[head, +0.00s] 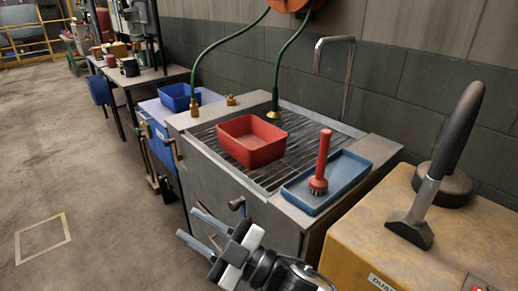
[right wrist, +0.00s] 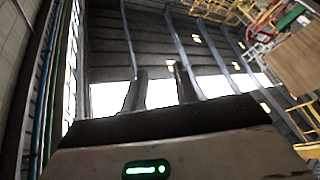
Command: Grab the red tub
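The red tub (head: 252,150) is an open, empty-looking rectangular bin. It sits upright on the slatted metal grate of the wash station in the head view. My right gripper (head: 187,221) is in front of the station, below and to the left of the tub in the picture, clear of it. Its two fingers are apart with nothing between them. The right wrist view shows the same open fingers (right wrist: 162,72) against the hall's upper wall and windows, with no tub in sight. My left gripper does not show.
A blue tray (head: 330,180) holding an upright red-handled brush (head: 322,160) is right of the tub. A metal spout (head: 348,75) and green hoses (head: 278,70) stand behind. Floor at left is open.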

